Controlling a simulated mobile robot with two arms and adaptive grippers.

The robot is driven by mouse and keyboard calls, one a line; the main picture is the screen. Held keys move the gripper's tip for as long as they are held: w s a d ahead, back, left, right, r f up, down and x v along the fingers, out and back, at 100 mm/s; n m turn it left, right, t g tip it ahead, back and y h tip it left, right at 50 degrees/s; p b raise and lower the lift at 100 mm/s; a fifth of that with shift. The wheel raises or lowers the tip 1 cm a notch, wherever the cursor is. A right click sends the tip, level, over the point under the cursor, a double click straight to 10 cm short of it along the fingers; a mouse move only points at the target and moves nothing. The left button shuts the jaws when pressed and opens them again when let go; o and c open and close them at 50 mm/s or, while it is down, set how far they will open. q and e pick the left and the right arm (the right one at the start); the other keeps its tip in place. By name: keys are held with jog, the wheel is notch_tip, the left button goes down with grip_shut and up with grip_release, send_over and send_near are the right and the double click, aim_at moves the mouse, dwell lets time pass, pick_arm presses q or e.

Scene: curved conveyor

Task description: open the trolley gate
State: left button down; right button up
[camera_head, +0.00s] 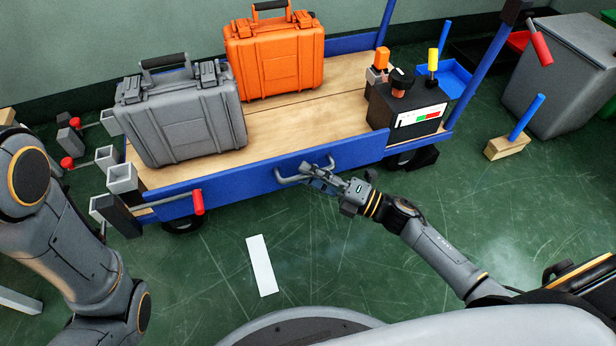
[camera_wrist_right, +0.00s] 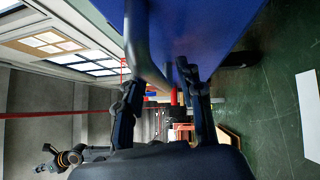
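The trolley's blue front gate panel (camera_head: 240,186) stands upright along the near edge of the wooden deck (camera_head: 290,120). A grey bar handle (camera_head: 288,179) sticks out from it. My right gripper (camera_head: 318,171) is at this handle's right part. In the right wrist view, its fingers (camera_wrist_right: 160,85) are apart, with the grey handle (camera_wrist_right: 138,35) running down toward the gap between them; contact cannot be told. A red-gripped lever (camera_head: 198,202) hangs at the panel's left end. My left gripper is outside the head view; what seems to be it appears small in the right wrist view (camera_wrist_right: 46,155).
A grey case (camera_head: 185,120) and an orange case (camera_head: 275,60) stand on the deck. A black control box (camera_head: 408,108) sits at its right. A wooden block with a blue post (camera_head: 508,148) and a grey bin (camera_head: 560,70) stand right. Green floor before the trolley is mostly clear.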

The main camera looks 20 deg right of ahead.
jog(key=shift+w+a+r, duration=0.1)
jog(key=shift+w+a, duration=0.15)
jog(key=shift+a, duration=0.05)
jog(key=shift+c, duration=0.4)
grip_shut()
